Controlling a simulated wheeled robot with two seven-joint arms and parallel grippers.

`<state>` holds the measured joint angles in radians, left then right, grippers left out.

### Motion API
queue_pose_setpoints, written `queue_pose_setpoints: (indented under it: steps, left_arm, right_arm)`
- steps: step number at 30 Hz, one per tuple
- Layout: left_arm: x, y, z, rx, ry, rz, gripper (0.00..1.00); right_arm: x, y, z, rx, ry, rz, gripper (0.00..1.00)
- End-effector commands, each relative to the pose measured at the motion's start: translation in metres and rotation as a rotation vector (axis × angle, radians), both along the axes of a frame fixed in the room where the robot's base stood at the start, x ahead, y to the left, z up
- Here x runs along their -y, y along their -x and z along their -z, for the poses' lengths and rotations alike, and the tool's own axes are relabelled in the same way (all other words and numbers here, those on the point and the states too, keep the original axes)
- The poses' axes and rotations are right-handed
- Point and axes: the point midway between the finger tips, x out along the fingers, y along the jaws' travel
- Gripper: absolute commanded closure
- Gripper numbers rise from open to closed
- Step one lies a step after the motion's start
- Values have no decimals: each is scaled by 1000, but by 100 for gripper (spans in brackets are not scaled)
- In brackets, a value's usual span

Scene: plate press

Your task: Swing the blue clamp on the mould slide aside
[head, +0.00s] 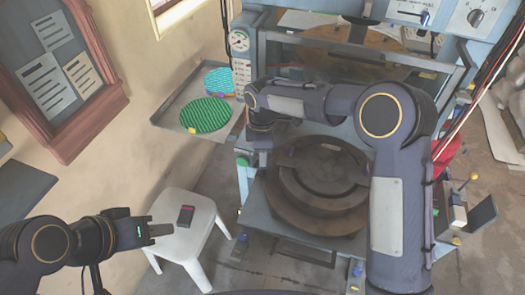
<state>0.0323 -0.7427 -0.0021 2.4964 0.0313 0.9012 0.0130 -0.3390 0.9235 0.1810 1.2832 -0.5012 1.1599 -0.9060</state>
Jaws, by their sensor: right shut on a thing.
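The mould slide (262,205) stands low in the press and carries a round dark mould (318,172). My right gripper (258,157) points down at the slide's back left, beside a small green knob (243,161). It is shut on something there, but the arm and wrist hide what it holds. Small blue parts show at the slide's front left (242,238) and front right (356,270); I cannot tell whether either is the blue clamp.
A tray (165,117) left of the press holds a green ribbed disc (206,115) and a teal one (218,81). My right forearm crosses in front of the press. Hoses run at the right.

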Motion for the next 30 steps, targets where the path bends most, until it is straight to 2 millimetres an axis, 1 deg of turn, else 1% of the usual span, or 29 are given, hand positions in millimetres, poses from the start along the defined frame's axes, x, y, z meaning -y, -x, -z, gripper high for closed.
queue_pose_setpoints:
  steps: [2, 3, 7, 17, 20, 27, 30]
  left_arm:
    - [0, 0, 0, 0, 0, 0, 64]
    - [0, 0, 0, 0, 0, 0, 64]
    - [0, 0, 0, 0, 0, 0, 64]
    - [0, 0, 1, 0, 0, 0, 64]
    - [0, 0, 3, 0, 0, 0, 64]
    - [0, 0, 9, 0, 0, 0, 64]
    - [0, 0, 10, 0, 0, 0, 64]
  right_arm:
    - [0, 0, 0, 0, 2, -4, 79]
    - [0, 0, 0, 0, 2, -4, 52]
    - [0, 0, 0, 0, 1, -2, 35]
    - [0, 0, -3, 1, 0, -1, 35]
    - [-1, -1, -13, 4, -1, -1, 35]
    - [0, -1, -54, 4, -1, 0, 35]
    - [0, -1, -67, 3, 0, -1, 35]
